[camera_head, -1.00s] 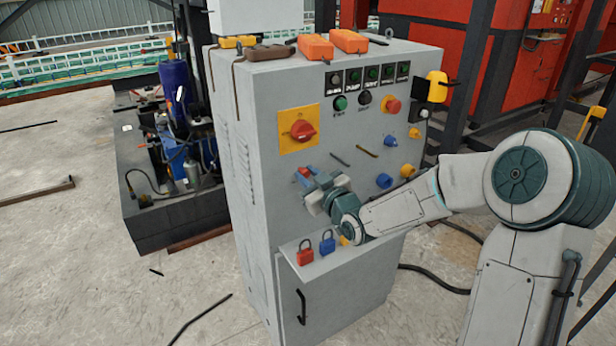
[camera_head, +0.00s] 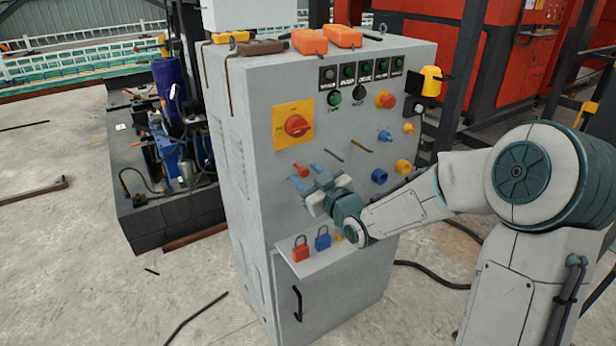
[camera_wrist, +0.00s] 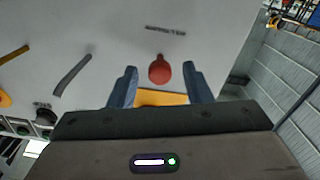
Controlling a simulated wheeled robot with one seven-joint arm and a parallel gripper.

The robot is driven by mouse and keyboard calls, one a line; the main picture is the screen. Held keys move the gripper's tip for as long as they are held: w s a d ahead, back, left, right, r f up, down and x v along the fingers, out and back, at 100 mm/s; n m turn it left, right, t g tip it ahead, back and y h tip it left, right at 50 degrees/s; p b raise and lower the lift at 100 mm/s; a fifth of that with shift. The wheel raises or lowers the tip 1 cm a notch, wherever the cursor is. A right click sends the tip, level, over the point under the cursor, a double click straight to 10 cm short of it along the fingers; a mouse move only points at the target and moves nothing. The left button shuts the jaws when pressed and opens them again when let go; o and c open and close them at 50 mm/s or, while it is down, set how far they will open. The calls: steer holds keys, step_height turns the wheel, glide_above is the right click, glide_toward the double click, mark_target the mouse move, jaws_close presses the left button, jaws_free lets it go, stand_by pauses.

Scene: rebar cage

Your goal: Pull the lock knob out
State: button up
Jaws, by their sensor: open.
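The lock knob is a small round red knob (camera_head: 302,171) on the front of the grey cabinet, below the yellow plate with the red rotary switch (camera_head: 297,126). My gripper (camera_head: 307,176) is open in front of the panel, its two blue fingers pointing at the knob. In the wrist view the red knob (camera_wrist: 160,70) shows between the two spread fingertips (camera_wrist: 158,70), with a visible gap on each side. I cannot tell how deep the fingers reach around it. The knob's stem is hidden.
A dark label strip (camera_wrist: 166,31) sits beside the knob. A grey lever (camera_head: 334,154) and a yellow lever (camera_head: 362,146) are to its right. Below, a shelf (camera_head: 318,262) carries red (camera_head: 300,248) and blue (camera_head: 322,238) padlocks.

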steer(key=v, duration=1.4)
steer(key=shift+b, duration=0.45)
steer(key=shift+w, duration=0.1)
steer(key=s+d+m+g+h+p, duration=0.5)
steer(key=d+m+h+p, duration=0.1)
steer(key=d+h, duration=0.45)
steer(key=s+r+m+g+p, duration=0.1)
steer(key=s+r+m+g, duration=0.1)
steer(key=s, duration=0.5)
steer(key=s+a+r+m+g+p, duration=0.1)
steer(key=s+r+m+g+p, duration=0.1)
steer(key=s+g, duration=0.3)
steer(key=s, duration=0.3)
steer(key=shift+s+a+r, duration=0.25)
steer(key=shift+a, duration=0.05)
